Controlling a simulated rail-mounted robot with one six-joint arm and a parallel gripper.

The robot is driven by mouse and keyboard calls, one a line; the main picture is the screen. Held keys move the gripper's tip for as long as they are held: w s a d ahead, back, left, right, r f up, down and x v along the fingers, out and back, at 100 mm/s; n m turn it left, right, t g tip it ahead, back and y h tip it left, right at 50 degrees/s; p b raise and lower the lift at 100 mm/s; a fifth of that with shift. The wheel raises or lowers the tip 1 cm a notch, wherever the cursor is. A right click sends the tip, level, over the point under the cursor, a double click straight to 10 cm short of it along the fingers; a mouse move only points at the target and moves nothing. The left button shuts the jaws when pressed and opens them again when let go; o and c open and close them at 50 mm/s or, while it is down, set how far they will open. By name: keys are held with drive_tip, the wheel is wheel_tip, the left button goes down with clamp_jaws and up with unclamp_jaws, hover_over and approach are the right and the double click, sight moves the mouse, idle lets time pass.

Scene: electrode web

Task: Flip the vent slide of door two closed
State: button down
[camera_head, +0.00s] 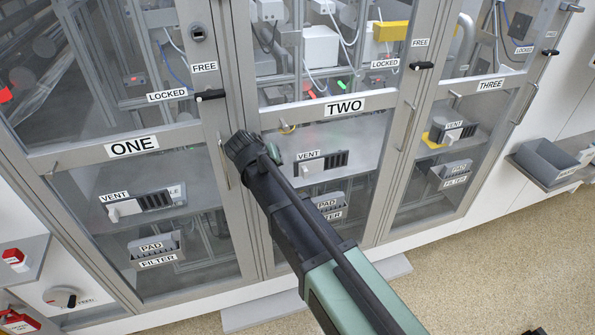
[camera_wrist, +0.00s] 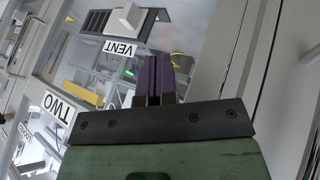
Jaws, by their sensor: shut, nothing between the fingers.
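Door two (camera_head: 344,106) is the middle glazed door, labelled TWO, and it looks shut. Its vent slide (camera_head: 323,164) is a dark slotted grille below a VENT label, with a pale tab (camera_head: 304,170) at the grille's left end and dark slots to its right. In the wrist view the vent is upside down at the top, with its pale tab (camera_wrist: 130,17) at the grille's right end. My gripper (camera_wrist: 155,64) is shut and empty, its dark fingers pointing toward the vent, apparently apart from the tab.
Door one (camera_head: 133,147) and door three (camera_head: 490,85) flank it, each with its own vent. A door handle (camera_head: 223,165) stands close to my wrist. A pad filter holder (camera_head: 330,204) sits below the vent. A grey bin (camera_head: 548,160) is at right.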

drive_tip(key=shift+f, duration=0.1)
drive_tip(key=b, duration=0.8)
approach(297, 173)
drive_tip(key=d+f, duration=0.3)
drive_tip(key=f, duration=0.1)
drive_tip(key=shift+w+d+r, duration=0.2)
